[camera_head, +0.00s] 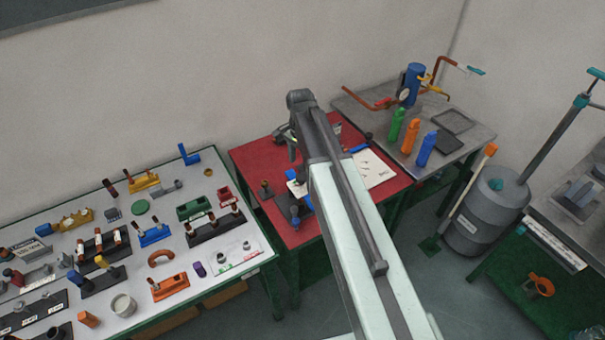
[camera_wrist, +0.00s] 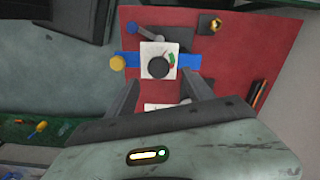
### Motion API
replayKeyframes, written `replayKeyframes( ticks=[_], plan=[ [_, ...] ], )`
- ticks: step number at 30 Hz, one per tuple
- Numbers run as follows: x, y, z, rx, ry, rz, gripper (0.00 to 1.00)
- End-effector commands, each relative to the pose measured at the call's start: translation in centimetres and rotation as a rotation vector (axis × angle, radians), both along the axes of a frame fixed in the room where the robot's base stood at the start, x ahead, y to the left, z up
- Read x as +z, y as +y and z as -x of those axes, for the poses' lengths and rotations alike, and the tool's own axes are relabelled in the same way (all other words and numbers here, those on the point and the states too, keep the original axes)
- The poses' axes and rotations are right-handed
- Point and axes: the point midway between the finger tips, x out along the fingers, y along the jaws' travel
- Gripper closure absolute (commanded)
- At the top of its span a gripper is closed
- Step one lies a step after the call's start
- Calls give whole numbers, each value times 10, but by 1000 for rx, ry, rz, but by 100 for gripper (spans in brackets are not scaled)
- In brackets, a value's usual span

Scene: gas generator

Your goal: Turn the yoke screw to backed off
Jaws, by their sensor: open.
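In the wrist view a blue fitting (camera_wrist: 128,59) lies across the red table, with a white square plate (camera_wrist: 148,50) at its middle. The plate bears a dark round knob (camera_wrist: 158,67) and a small red and green dial mark. A yellow knob (camera_wrist: 117,63) sticks out at the fitting's left end. I cannot tell for sure which knob is the yoke screw. My gripper (camera_wrist: 160,80) is open, its two dark fingers spread either side of the plate's lower part. Whether they touch anything is unclear. In the head view my arm hides much of this spot.
The red table (camera_head: 258,157) also holds a lever with a blue end (camera_wrist: 132,27) and a small yellow-topped part (camera_wrist: 210,24). A white table (camera_head: 85,215) crowded with parts stands left. A grey table (camera_head: 468,150) with green, orange and blue bottles stands right.

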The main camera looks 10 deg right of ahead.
Motion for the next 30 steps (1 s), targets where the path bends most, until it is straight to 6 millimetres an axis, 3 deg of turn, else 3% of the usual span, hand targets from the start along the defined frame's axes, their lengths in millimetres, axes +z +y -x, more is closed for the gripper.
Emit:
replayKeyframes(
  ticks=[1, 9, 19, 20, 26, 30],
  plan=[
    [-16, -1, 0, -1, 0, 0, 39],
    [-60, -3, 0, -4, 0, 0, 39],
    [-61, -4, 0, -4, 0, 0, 39],
    [-61, -4, 0, -4, 0, 0, 45],
    [-61, -4, 0, -5, 0, 0, 100],
    [-61, -4, 0, -2, 0, 0, 100]
  ],
)
